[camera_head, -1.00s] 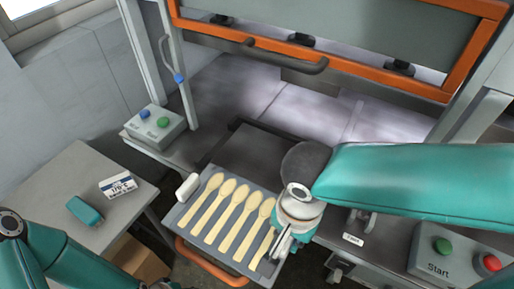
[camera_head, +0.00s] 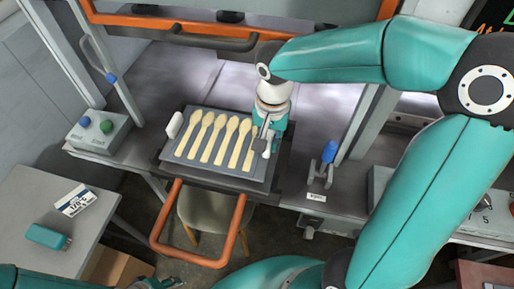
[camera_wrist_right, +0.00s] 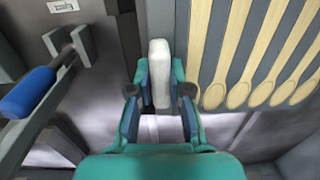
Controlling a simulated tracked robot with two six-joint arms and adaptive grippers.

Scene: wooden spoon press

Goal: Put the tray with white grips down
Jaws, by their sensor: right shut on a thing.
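The tray (camera_head: 258,174) is grey and carries a row of several wooden spoons (camera_head: 219,137). It lies over the dark plate in front of the press; I cannot tell whether it touches the plate. Its left white grip (camera_head: 174,125) is free. My right gripper (camera_head: 266,146) is shut on the right white grip, which shows between the fingers in the right wrist view (camera_wrist_right: 160,75). The spoons also show there (camera_wrist_right: 260,45). Part of my left gripper (camera_head: 158,284) shows at the bottom edge, apart from the tray; its jaws are not clear.
An orange handle (camera_head: 200,262) sticks out in front of the dark plate. A control box (camera_head: 98,132) stands at left and a blue-knobbed lever (camera_head: 329,152) at right. The raised orange-framed press guard (camera_head: 240,20) is behind. A side table (camera_head: 45,205) holds a label and a teal object.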

